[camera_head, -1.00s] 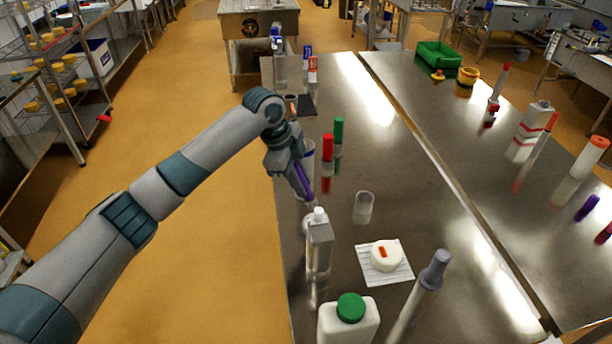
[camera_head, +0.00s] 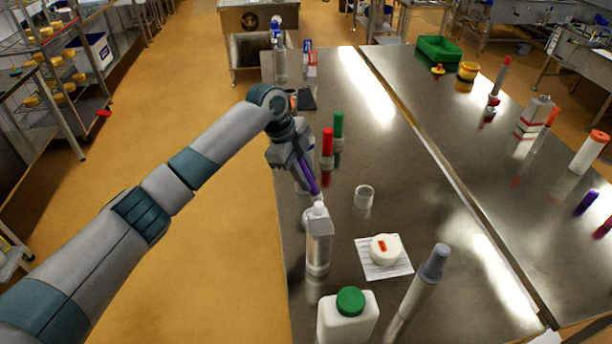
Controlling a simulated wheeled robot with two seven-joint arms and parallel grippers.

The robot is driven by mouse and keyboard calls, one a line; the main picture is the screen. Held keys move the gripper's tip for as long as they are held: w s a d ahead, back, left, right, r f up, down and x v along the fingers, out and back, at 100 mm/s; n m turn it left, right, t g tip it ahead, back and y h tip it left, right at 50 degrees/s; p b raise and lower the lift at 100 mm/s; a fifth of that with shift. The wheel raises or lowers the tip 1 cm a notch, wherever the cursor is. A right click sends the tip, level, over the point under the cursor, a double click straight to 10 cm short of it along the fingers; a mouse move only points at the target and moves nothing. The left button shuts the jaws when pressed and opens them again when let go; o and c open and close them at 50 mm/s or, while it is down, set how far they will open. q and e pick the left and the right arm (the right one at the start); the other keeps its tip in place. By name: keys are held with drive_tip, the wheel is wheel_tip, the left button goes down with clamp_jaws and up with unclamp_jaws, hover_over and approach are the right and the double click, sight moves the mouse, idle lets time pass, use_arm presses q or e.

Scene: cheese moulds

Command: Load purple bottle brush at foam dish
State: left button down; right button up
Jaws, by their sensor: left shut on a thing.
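My left gripper (camera_head: 298,158) is shut on the purple bottle brush (camera_head: 311,181). The brush slants down to the right, above the near table's left side, with its lower end close to the cap of a clear bottle (camera_head: 319,247). I cannot tell from this angle whether they touch. The gripper hides the brush's upper part. A flat white square (camera_head: 370,267) with a round white piece with an orange mark (camera_head: 386,249) on it lies right of the bottle. I cannot tell whether this square is the foam dish. My right gripper is not in view.
Red (camera_head: 327,142) and green (camera_head: 338,124) capped tubes stand just behind the brush. A small clear cup (camera_head: 363,197) stands to the right. A green-capped white jug (camera_head: 347,318) and a grey-topped tube (camera_head: 420,290) stand in front. The table's right middle is clear.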

use_arm(q)
wheel_tip(320, 180, down, 5)
drive_tip(key=b, duration=0.4)
drive_tip(key=shift+f, duration=0.2)
drive_tip(key=shift+f, duration=0.15)
idle(0.9)
drive_tip(key=shift+f+b, duration=0.35)
drive_tip(key=shift+f, duration=0.05)
idle(0.5)
drive_tip(key=shift+f, duration=0.1)
idle(1.6)
drive_tip(key=shift+p, duration=0.35)
